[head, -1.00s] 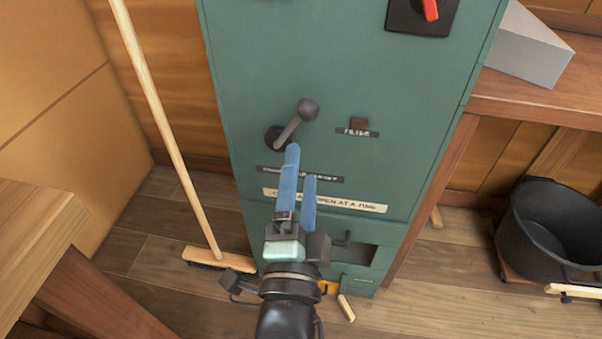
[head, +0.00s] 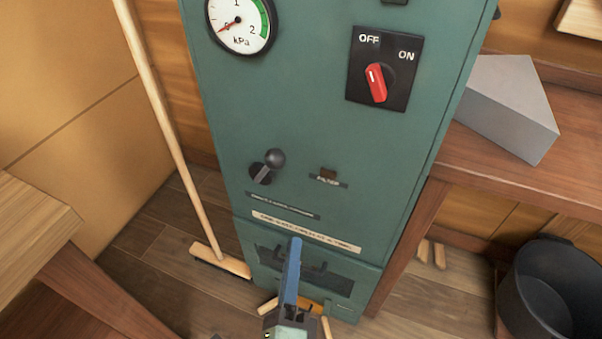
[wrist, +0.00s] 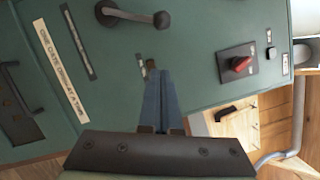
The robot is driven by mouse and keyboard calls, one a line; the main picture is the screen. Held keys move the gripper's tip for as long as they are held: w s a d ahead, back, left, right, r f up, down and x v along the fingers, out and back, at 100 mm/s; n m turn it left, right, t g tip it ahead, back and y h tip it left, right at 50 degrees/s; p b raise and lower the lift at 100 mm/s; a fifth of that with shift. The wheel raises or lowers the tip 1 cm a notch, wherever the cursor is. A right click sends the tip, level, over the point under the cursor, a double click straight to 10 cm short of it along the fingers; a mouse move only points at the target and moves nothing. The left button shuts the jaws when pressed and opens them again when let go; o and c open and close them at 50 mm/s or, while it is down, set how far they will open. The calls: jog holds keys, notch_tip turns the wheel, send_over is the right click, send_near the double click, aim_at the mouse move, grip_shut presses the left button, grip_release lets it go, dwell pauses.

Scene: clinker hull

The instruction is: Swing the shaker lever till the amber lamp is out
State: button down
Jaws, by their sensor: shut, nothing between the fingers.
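The shaker lever (head: 264,172), a dark arm with a round ball knob, sticks out of the green cabinet and slants up and right. It also shows at the top of the wrist view (wrist: 135,15). The small lamp (head: 328,174) above the FILTER label looks dull brown, with no clear glow; it is partly behind the fingertips in the wrist view (wrist: 150,65). My gripper (head: 295,242) has blue fingers pressed together and empty. In the head view its tips appear below the lever, in front of the cabinet's lower part. It is not on the lever.
A kPa gauge (head: 239,22) and a red OFF/ON switch (head: 376,83) are higher on the cabinet (head: 300,110). A broom (head: 165,120) leans left. A bench with a grey block (head: 507,105) and a black bucket (head: 555,300) stand right.

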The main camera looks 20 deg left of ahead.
aim_at(278, 166)
jog(key=w+a+r+b, duration=0.2)
jog(key=w+a, duration=0.3)
jog(key=w, duration=0.5)
jog(key=shift+w+a+r+b, duration=0.2)
jog(key=shift+w+a+b, duration=0.15)
jog(key=shift+w+a, duration=0.05)
jog(key=shift+a+r+n+p, duration=0.45)
jog(key=shift+a+r+n, duration=0.25)
jog(key=shift+n, duration=0.1)
jog(key=a+r+n+g+h+p, duration=0.1)
jog(key=a+r+n+g+p, duration=0.1)
jog(key=a+n, duration=0.7)
jog(key=shift+w+a+n+g+h, duration=0.25)
jog(key=shift+a+n+g, duration=0.2)
jog(key=shift+a, duration=1.25)
